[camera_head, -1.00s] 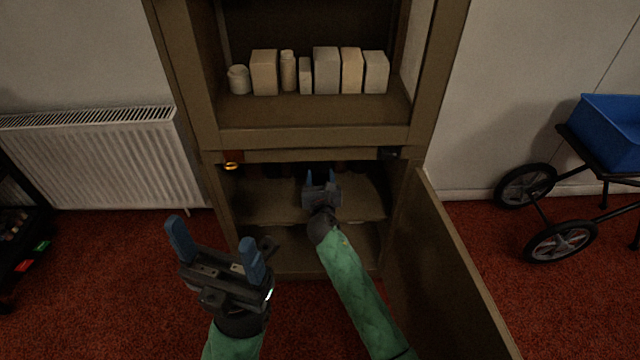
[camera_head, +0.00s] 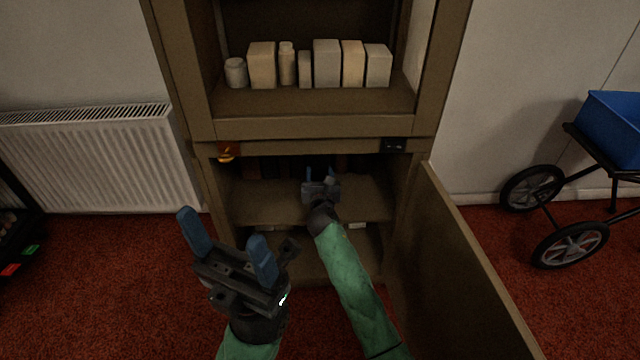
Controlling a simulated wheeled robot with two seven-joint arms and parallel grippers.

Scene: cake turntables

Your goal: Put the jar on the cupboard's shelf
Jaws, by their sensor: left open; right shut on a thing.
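The cupboard (camera_head: 320,127) stands straight ahead, with its lower door swung open to the right. My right gripper (camera_head: 320,174) reaches into the lower compartment, just above its middle shelf (camera_head: 262,205). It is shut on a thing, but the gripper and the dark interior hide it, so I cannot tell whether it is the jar. A small pale jar (camera_head: 236,73) stands at the left end of the upper shelf (camera_head: 310,102). My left gripper (camera_head: 223,228) is open and empty, in front of the cupboard at the lower left.
Several pale boxes (camera_head: 327,64) and a bottle (camera_head: 287,64) stand on the upper shelf. The open door (camera_head: 455,265) borders my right arm. A radiator (camera_head: 95,160) is at the left. A cart with a blue bin (camera_head: 612,125) is at the right.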

